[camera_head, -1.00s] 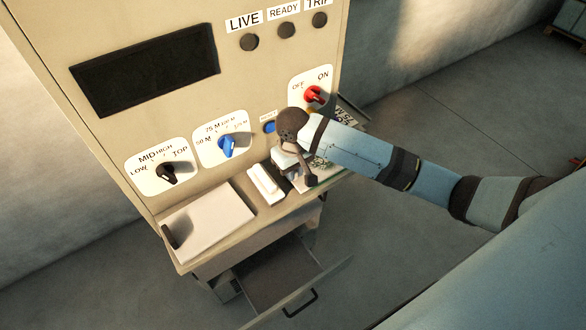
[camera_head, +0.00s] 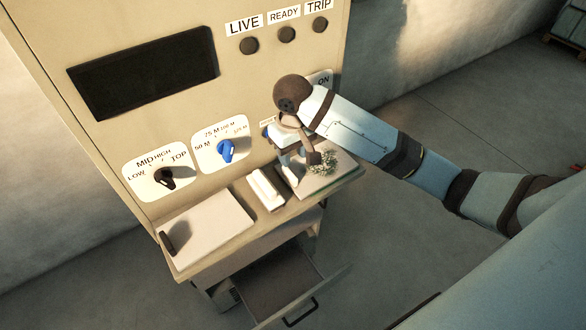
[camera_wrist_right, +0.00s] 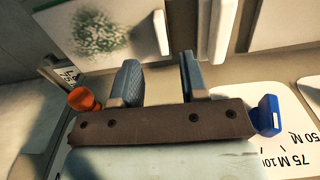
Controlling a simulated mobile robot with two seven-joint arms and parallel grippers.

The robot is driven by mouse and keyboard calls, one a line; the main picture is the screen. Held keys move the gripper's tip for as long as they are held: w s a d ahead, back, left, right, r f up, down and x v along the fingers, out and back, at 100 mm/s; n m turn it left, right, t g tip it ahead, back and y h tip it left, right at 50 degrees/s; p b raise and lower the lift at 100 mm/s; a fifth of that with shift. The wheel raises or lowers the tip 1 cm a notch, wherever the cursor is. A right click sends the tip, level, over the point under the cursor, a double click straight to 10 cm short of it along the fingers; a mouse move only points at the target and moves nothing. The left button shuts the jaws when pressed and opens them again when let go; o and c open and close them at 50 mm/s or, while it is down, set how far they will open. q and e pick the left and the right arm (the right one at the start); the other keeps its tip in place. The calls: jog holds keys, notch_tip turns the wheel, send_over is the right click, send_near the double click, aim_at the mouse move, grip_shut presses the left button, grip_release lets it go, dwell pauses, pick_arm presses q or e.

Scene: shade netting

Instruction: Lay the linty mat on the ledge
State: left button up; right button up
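The linty mat (camera_head: 328,176) is a pale, flat square with a patch of green-white speckles. It lies on the right end of the ledge (camera_head: 212,251) below the control panel. In the right wrist view the mat (camera_wrist_right: 92,36) shows at the upper left, apart from the fingers. My right gripper (camera_head: 300,150) is over the mat's back left part and hides some of it. In the wrist view its fingers (camera_wrist_right: 160,82) stand apart with nothing seen between them. My left gripper is not in view.
A white bar (camera_head: 265,188) lies left of the mat, and a pale board (camera_head: 208,228) with a dark handle lies farther left. Panel knobs, black (camera_head: 165,177) and blue (camera_head: 226,150), stick out above the ledge. An open drawer (camera_head: 285,285) juts out below.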

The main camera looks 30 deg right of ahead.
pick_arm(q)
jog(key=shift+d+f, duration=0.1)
pick_arm(e)
notch_tip(320, 180, up, 3)
jog(key=shift+r, duration=0.15)
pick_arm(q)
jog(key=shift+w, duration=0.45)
